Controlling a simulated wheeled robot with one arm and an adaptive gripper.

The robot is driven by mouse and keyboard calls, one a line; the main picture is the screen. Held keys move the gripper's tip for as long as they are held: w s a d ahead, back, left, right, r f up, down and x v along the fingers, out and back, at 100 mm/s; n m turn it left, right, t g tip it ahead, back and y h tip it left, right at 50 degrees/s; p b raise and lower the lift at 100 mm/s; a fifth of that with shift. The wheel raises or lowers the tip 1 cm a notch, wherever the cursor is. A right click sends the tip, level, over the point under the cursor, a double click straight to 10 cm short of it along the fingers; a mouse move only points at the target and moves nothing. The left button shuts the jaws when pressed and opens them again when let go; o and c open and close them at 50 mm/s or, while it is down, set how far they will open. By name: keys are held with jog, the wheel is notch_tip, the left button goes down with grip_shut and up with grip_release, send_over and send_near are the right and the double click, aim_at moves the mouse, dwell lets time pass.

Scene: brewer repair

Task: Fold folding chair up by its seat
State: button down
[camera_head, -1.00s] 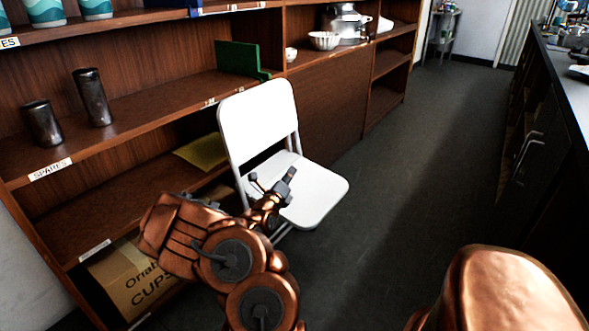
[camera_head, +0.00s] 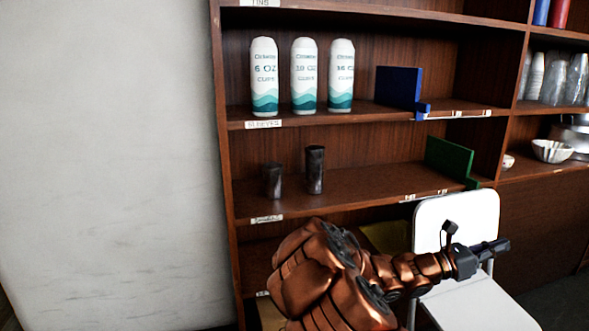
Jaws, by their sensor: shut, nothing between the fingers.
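The white folding chair (camera_head: 458,217) stands unfolded in front of the wooden shelf at the lower right. Its backrest is upright and its seat (camera_head: 474,306) lies flat, cut off by the bottom edge of the picture. My gripper (camera_head: 506,244) is shut and empty. In the picture it lies across the lower part of the backrest, above the seat, and points right. I cannot tell whether it touches the chair. My arm and the gripper hide part of the backrest and the chair's left side.
A wooden shelf (camera_head: 365,184) fills the back, holding several cup sleeves (camera_head: 304,76), two dark tumblers (camera_head: 315,170), a blue bookend (camera_head: 399,87), a green bookend (camera_head: 449,158) and white bowls (camera_head: 552,151). A white wall (camera_head: 110,160) stands at the left. Little bare floor shows at the lower right.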

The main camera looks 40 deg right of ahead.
jog(key=s+a+r+m+y+p, duration=0.3)
jog(key=a+r+m+y+p, duration=0.45)
jog(key=a, duration=0.65)
jog(key=w+a+m+t+y+p, duration=0.2)
jog(key=a+m+t+p, duration=0.1)
jog(key=a, duration=0.8)
jog(key=w+a+f+m+t+y+p, duration=0.1)
jog(key=w+a+m+t+y+p, duration=0.1)
jog(key=a, duration=0.9)
jog(key=m+t+y+p, duration=0.1)
jog(key=p, duration=0.1)
jog(key=shift+w+a+t+p, duration=0.15)
jog(key=shift+a+t+p, duration=0.15)
jog(key=shift+a+p, duration=0.1)
jog(key=c, duration=1.8)
grip_release()
jog(key=a+r+t+y+p, duration=0.1)
jog(key=a, duration=0.5)
jog(key=a+r+t+y+p, duration=0.1)
jog(key=a+y+p, duration=0.1)
jog(key=a, duration=0.4)
jog(key=a+r+y+p, duration=0.1)
jog(key=a+y, duration=0.1)
jog(key=a, duration=0.4)
jog(key=shift+w+t+y, duration=0.1)
jog(key=shift+t+y, duration=0.15)
jog(key=shift+t, duration=0.15)
jog(key=shift+o, duration=0.9)
jog(key=shift+a, duration=0.1)
jog(key=o, duration=0.5)
